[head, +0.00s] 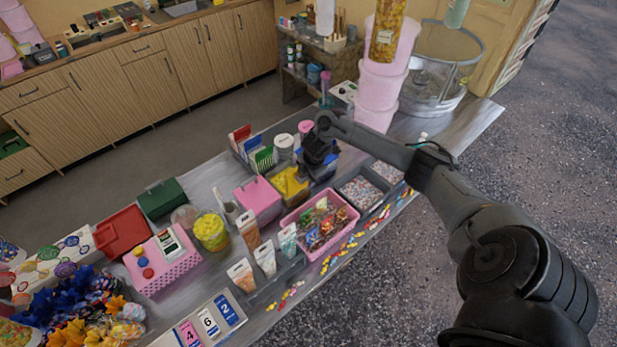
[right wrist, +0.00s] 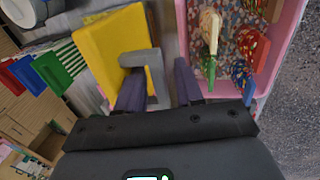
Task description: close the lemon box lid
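The yellow lemon box (head: 289,184) stands on the counter behind the pink sweets tray, partly hidden by my right gripper. Its yellow lid panel (right wrist: 110,48) fills the upper left of the right wrist view, with a grey handle-like piece (right wrist: 154,72) at its edge. I cannot tell how far the lid is open. My right gripper (right wrist: 160,90) is open, its two dark fingers apart on either side of the grey piece. In the head view the right gripper (head: 314,168) is just above the box's right side. My left gripper is not in view.
A pink tray of wrapped sweets (head: 348,214) stands in front, close to my right gripper. A pink box (head: 257,197) is to the left, and coloured packets (head: 262,160) stand behind. Tubs (head: 284,141) and tall pink containers (head: 377,98) are farther back.

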